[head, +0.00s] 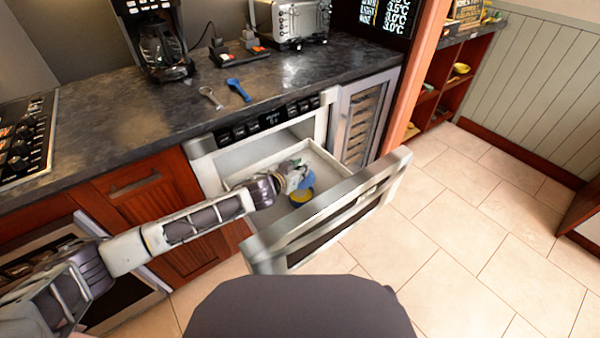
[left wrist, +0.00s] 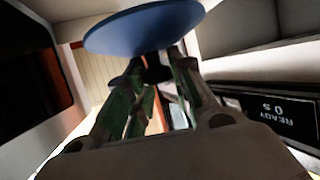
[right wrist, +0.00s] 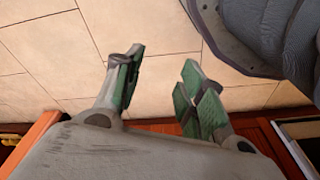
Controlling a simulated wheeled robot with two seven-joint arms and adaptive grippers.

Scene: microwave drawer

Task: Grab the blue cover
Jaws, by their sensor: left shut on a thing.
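The blue cover (head: 306,181) is a round disc inside the open microwave drawer (head: 322,212). My left gripper (head: 294,174) reaches into the drawer from the left and is shut on the cover. In the left wrist view the blue cover (left wrist: 143,27) shows as a wide disc at the fingertips of my left gripper (left wrist: 158,70). A round yellow thing (head: 302,198) lies just below the cover in the drawer, partly hidden. My right gripper (right wrist: 162,72) is open and empty over the tiled floor.
The drawer front stands pulled out over the floor. A dark countertop (head: 290,75) above holds a coffee maker (head: 158,45), a toaster (head: 300,20), a blue spoon-like utensil (head: 238,90) and a metal one (head: 210,97). The tiled floor (head: 450,220) at right is clear.

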